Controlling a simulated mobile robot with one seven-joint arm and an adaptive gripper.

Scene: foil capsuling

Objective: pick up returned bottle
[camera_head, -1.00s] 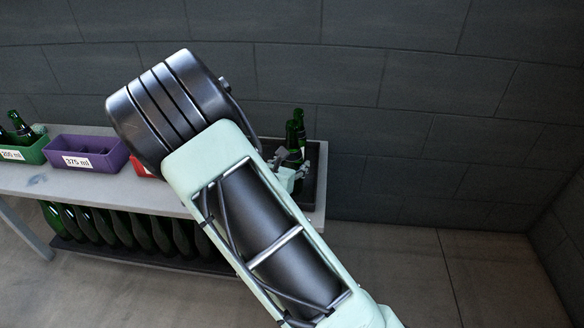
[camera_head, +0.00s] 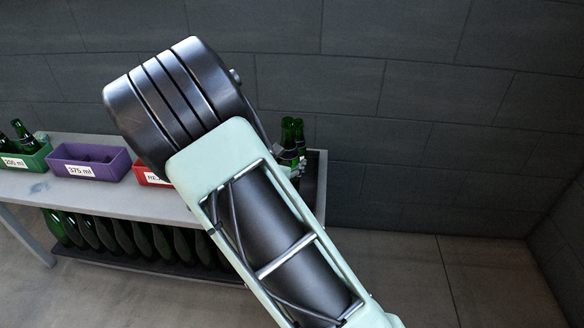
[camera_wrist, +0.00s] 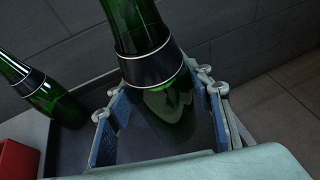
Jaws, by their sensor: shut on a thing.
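A green bottle with a dark, light-edged band around it (camera_wrist: 150,65) stands between the two blue-padded fingers of my gripper (camera_wrist: 165,112) in the wrist view. The gripper is shut on it; its lower part is partly hidden. In the head view this bottle (camera_head: 288,133) shows above my gripper (camera_head: 294,168), which my arm largely hides. A second green bottle (camera_wrist: 42,92) is apart from the fingers, at the left in the wrist view. It also shows close by in the head view (camera_head: 300,132).
A dark tray (camera_head: 319,168) is at the right end of the grey table (camera_head: 130,196). Green (camera_head: 28,163), purple (camera_head: 118,164) and red (camera_head: 150,178) labelled bins stand to the left. Several bottles (camera_head: 110,237) are on a lower shelf. A block wall is behind.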

